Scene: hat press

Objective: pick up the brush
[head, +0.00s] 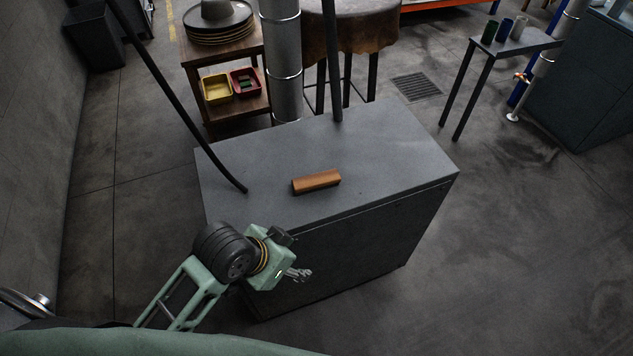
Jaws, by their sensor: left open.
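The brush (316,181) is a small brown wooden block lying on the grey top of a cabinet (400,150), near its front edge. From this view I cannot make out its bristles. My left gripper (301,274) is in front of the cabinet's front face, below and a little left of the brush as seen in the picture. It is open, apart from the brush, with nothing seen between its small fingers. My right gripper is not in view.
Two dark rods rise from the cabinet top, a slanted one (180,95) at left and an upright one (332,70) at the back. Behind stand a wooden shelf (225,52) with hats and bins, a round table (355,25) and a small side table (530,42). Floor at right is clear.

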